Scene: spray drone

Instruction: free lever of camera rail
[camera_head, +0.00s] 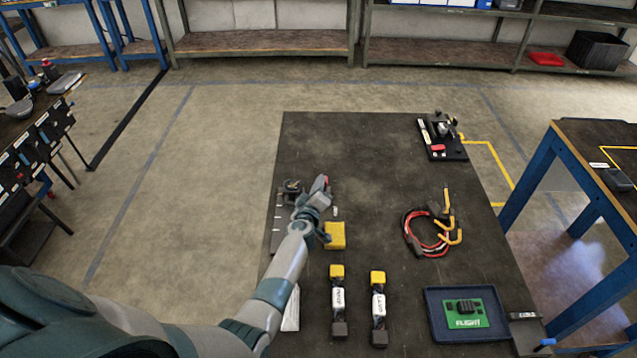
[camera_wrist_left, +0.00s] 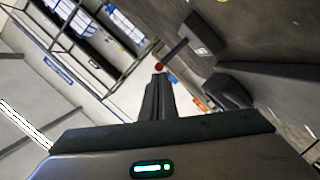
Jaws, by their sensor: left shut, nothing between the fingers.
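My left gripper (camera_head: 322,186) reaches over the left side of the dark table, beside a dark fixture (camera_head: 280,222) that I take to be the camera rail. The arm and gripper hide part of it. In the left wrist view, my gripper's dark fingers (camera_wrist_left: 158,92) are together with nothing between them. Just beyond their tips is a red knob (camera_wrist_left: 158,67) at the end of a thin dark bar (camera_wrist_left: 175,52), which looks like the lever. I cannot tell whether the fingers touch it. My right gripper is in neither view.
A yellow block (camera_head: 335,235) lies close to the gripper. Two labelled packs (camera_head: 338,300) (camera_head: 378,305) lie nearer me. Cables (camera_head: 425,235), a blue tray (camera_head: 437,331) and another fixture (camera_head: 450,150) are on the right. The table's middle is clear.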

